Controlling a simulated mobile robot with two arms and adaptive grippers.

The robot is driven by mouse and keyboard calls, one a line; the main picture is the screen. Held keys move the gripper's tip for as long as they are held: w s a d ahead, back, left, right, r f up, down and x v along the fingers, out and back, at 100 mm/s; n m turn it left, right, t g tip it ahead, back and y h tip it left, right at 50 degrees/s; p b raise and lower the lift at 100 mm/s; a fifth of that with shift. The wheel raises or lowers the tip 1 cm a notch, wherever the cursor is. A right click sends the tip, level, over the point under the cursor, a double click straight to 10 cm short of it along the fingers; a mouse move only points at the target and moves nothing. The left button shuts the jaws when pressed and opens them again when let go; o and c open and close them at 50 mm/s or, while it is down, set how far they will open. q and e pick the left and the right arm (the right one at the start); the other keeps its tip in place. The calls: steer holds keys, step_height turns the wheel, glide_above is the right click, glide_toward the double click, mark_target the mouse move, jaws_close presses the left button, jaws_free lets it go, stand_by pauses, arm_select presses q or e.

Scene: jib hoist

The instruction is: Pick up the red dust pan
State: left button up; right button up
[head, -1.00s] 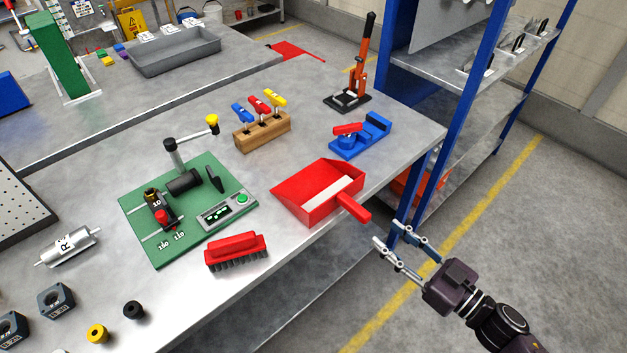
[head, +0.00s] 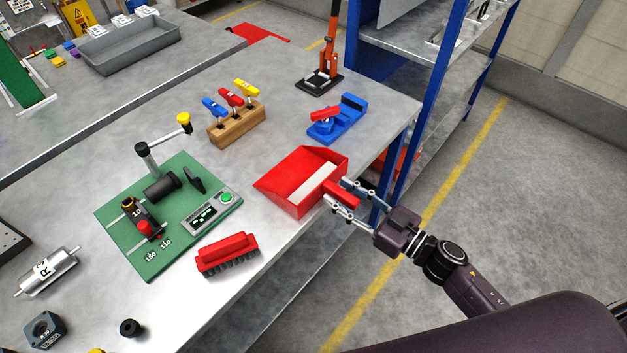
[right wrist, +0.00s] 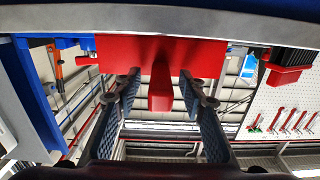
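The red dust pan (head: 283,180) sits on the grey workbench near its right edge, with a white strip across its inside. Its red handle (head: 343,196) sticks out past the bench edge. My right gripper (head: 338,193) is at the handle, with one finger on each side of it. In the right wrist view the handle (right wrist: 160,88) is between the two fingers, with a gap on both sides, so the gripper is open. The pan body (right wrist: 205,57) shows beyond the fingertips there. My left gripper is not in view.
A red brush (head: 227,254) and a green board with a small fixture (head: 170,240) lie left of the pan. A blue clamp (head: 338,118) and a wooden block with coloured handles (head: 237,122) are behind it. A blue-post shelf (head: 425,90) stands right of the bench.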

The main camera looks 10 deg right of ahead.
steer(key=shift+x, duration=1.05)
jaws_close()
steer(key=shift+r, duration=0.15)
